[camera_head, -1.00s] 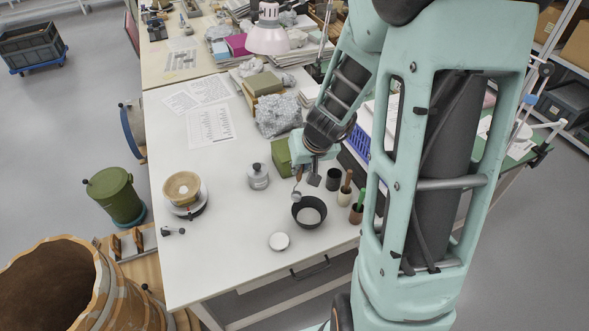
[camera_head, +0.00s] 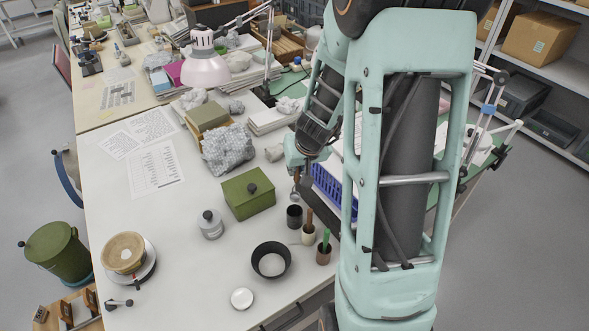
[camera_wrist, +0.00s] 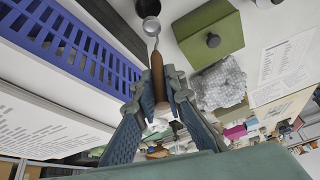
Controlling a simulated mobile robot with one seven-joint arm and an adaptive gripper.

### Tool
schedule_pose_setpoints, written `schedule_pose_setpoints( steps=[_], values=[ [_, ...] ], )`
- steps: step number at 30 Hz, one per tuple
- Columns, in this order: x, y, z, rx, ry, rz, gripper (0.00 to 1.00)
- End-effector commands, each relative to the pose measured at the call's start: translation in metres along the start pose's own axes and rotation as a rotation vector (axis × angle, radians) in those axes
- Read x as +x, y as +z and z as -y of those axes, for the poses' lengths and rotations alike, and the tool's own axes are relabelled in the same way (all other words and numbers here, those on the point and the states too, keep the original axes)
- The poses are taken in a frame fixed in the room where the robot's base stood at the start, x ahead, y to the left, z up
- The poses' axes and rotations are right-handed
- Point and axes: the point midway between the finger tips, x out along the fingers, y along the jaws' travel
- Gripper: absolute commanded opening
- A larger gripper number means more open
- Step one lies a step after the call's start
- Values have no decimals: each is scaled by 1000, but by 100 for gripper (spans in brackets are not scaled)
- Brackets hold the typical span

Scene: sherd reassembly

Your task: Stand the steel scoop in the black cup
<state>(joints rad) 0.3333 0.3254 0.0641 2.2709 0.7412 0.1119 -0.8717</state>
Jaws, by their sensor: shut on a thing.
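My gripper (camera_head: 298,172) is shut on the brown wooden handle of the steel scoop (camera_head: 295,195). The scoop hangs almost upright with its round steel bowl down. In the head view the bowl is just above the mouth of the black cup (camera_head: 294,217), which stands on the white table. In the wrist view the fingers (camera_wrist: 160,100) grip the handle, the steel bowl (camera_wrist: 151,26) points away, and the black cup (camera_wrist: 148,7) shows just beyond it at the top edge. The bowl appears outside the cup; the exact gap is hard to tell.
A cream cup with a brown-handled tool (camera_head: 308,234) and a brown cup with a green brush (camera_head: 323,254) stand close to the black cup. A black bowl (camera_head: 258,266), a green box (camera_head: 238,205) and a blue rack (camera_head: 330,190) are around it.

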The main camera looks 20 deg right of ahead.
Motion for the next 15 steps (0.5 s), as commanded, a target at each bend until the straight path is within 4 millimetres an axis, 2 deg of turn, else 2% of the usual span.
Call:
schedule_pose_setpoints(
  steps=[15],
  values=[
    [28,15,-1,1,0,1,0]
  ],
)
